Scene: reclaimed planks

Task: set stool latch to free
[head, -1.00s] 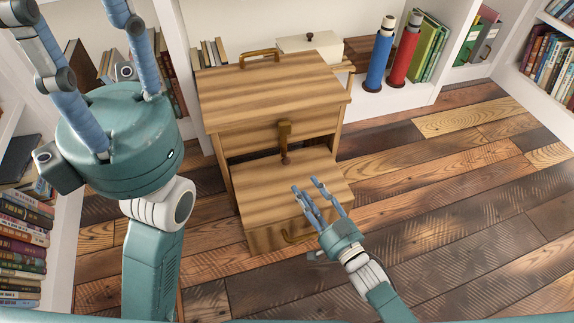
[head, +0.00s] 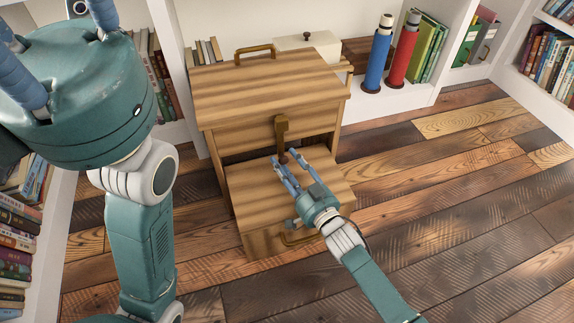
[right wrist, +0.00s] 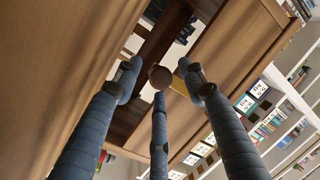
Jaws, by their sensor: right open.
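The wooden step stool (head: 262,92) stands in the middle of the head view, with a low step in front. Its latch (head: 281,130) is a brown lever hanging down from the upper front edge, ending in a dark round knob. In the right wrist view the knob (right wrist: 160,77) sits in the middle between my fingers. My right gripper (head: 288,162) is open, its fingertips around or just short of the knob; contact cannot be told. My left gripper (head: 70,95) is at the upper left, its fingertips cut off by the frame.
A blue bottle (head: 377,55) and a red bottle (head: 404,50) stand on the shelf behind, right of the stool. A cream box (head: 307,43) is behind the stool. Bookshelves line both sides. The plank floor (head: 440,210) to the right is clear.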

